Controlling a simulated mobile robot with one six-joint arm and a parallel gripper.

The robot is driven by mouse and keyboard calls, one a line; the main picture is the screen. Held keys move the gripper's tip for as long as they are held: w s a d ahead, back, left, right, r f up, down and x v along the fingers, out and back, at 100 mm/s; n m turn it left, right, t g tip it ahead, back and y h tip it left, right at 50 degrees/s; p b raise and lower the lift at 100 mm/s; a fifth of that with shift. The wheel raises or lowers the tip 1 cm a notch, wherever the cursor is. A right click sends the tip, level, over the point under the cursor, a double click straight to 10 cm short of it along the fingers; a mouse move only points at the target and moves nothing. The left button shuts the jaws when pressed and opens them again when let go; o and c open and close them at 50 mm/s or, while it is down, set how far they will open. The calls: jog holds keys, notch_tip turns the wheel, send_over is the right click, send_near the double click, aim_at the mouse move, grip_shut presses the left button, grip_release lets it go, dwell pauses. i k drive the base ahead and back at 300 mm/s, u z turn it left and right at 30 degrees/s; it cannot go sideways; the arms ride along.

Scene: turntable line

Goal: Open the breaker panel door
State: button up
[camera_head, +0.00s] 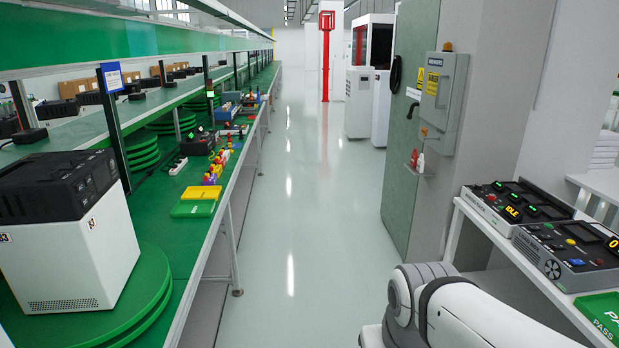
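The breaker panel (447,100) looks like a grey metal box mounted on the side of a grey column, right of centre. Its door appears shut. It carries yellow warning labels and a small orange knob-like part stands on its top. A small dark mark shows low on its front edge, but I cannot tell whether it is a latch. My gripper is not in view. Only white links of my arm show at the bottom right, well below and in front of the panel.
A white bench (533,265) with control boxes (515,203) is at the right. The green turntable line (190,190) runs along the left. The aisle floor (290,220) between is clear.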

aim_at(439, 68)
jog(key=i, duration=3.35)
jog(key=z, duration=2.85)
